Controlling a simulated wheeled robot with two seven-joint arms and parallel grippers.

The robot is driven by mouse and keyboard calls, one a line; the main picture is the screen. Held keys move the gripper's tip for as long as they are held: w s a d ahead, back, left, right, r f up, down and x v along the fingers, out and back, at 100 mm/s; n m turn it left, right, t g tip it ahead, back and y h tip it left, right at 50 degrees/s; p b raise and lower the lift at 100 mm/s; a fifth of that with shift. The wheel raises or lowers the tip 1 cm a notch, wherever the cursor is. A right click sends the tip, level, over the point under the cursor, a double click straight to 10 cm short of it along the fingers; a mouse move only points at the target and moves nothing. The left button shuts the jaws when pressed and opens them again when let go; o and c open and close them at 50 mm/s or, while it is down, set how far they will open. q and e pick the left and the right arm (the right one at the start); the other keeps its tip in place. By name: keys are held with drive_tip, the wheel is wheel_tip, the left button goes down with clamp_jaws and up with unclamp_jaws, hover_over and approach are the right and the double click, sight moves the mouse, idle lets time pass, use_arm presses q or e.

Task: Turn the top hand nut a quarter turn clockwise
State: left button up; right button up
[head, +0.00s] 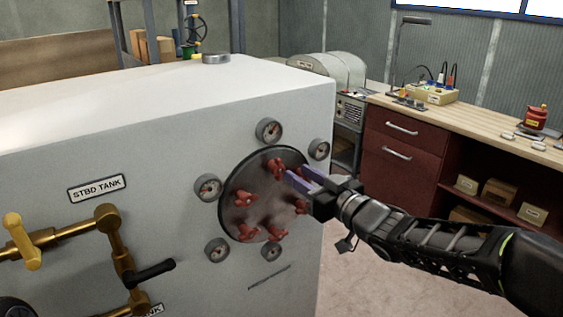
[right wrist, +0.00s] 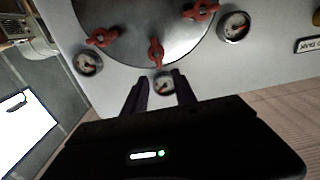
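A round dark grey hatch plate (head: 262,215) on the white tank's side carries several red hand nuts. The top hand nut (head: 276,166) sits near the plate's upper edge; its lobed handle also shows in the right wrist view (right wrist: 155,52), ahead of the fingers. My right gripper (head: 292,174) is open, its two purple-grey fingers apart and empty. In the head view its tips are just right of the top nut and cover part of the plate. In the right wrist view the nut lies beyond the fingertips, with a visible gap. My left gripper is not in view.
Several round gauges ring the plate, one above the top nut (head: 268,130), also between the fingers in the wrist view (right wrist: 165,83). Brass pipes with a black lever (head: 152,272) are at lower left. A wooden workbench (head: 470,118) stands at right. Floor between is clear.

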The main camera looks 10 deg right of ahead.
sight(280, 162)
drive_tip(key=p+x, duration=0.1)
drive_tip(key=x, duration=0.6)
drive_tip(key=shift+w, duration=0.35)
clamp_jaws()
idle(0.3)
